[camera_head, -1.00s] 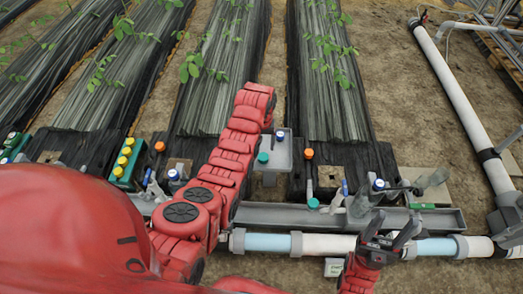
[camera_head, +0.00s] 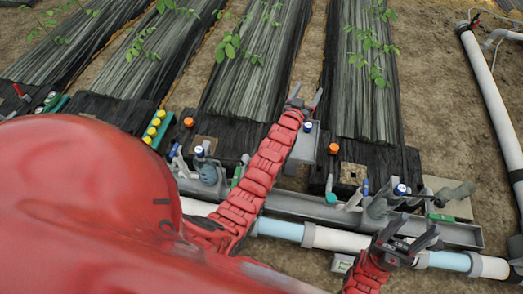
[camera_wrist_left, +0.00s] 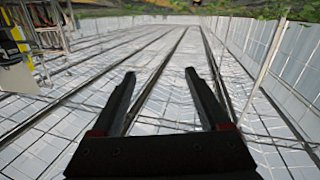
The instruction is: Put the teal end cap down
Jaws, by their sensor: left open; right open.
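A teal cap (camera_head: 331,198) sits at the front edge of the black bed cover, just behind the grey trough. I cannot tell if it is the task's end cap. Another teal cap seen earlier by the grey tray (camera_head: 303,151) is not visible now; my left arm crosses that area. My left gripper (camera_head: 303,101) is open and raised, above the tray in the picture. In the left wrist view its fingers (camera_wrist_left: 159,100) are apart with nothing between them. My right gripper (camera_head: 409,234) is open and empty in front of the trough, at the right.
A blue cap (camera_head: 308,126) is on the grey tray. Orange caps (camera_head: 333,148) and a green rack with yellow caps (camera_head: 154,130) stand along the beds. The grey trough (camera_head: 300,205) and a white-and-blue pipe (camera_head: 340,240) run across the front.

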